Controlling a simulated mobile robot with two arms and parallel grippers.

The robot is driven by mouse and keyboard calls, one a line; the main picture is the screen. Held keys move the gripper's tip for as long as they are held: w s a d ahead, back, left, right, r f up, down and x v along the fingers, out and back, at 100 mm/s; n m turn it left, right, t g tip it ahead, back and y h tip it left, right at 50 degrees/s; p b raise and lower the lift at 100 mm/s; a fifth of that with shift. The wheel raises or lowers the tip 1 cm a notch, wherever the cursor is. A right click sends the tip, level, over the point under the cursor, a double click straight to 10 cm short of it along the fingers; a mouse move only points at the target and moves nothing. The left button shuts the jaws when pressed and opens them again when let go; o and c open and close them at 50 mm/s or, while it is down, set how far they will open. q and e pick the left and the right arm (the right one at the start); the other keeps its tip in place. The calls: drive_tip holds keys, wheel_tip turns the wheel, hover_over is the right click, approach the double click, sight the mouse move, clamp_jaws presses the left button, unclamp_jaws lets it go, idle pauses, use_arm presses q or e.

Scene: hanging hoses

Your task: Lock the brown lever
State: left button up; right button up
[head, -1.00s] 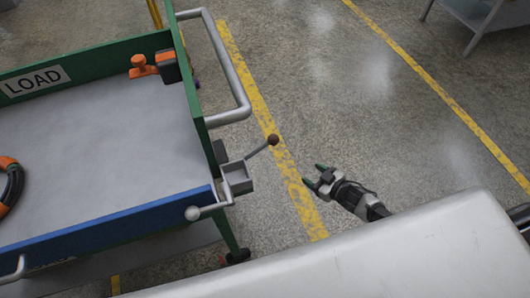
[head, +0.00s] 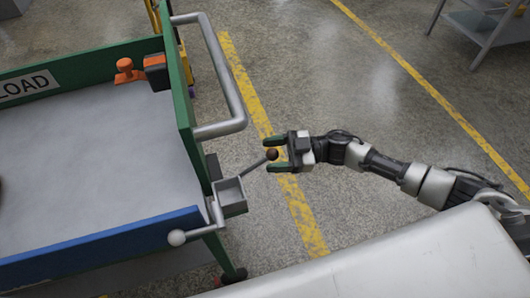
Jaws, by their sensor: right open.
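The brown lever is a thin grey rod ending in a brown ball knob (head: 272,154). It rises to the right from a grey metal box (head: 230,196) at the corner of the cart. My right gripper (head: 274,154) comes in from the right with its green-tipped fingers apart. The knob shows between the two fingertips, and I cannot tell whether either finger touches it. My left gripper is not in view.
A white ball-ended lever (head: 177,238) sits at the front corner. Open floor lies to the right.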

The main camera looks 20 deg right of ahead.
drive_tip(key=shift+w+a, duration=0.25)
drive_tip(key=shift+a, duration=0.8)
clamp_jaws()
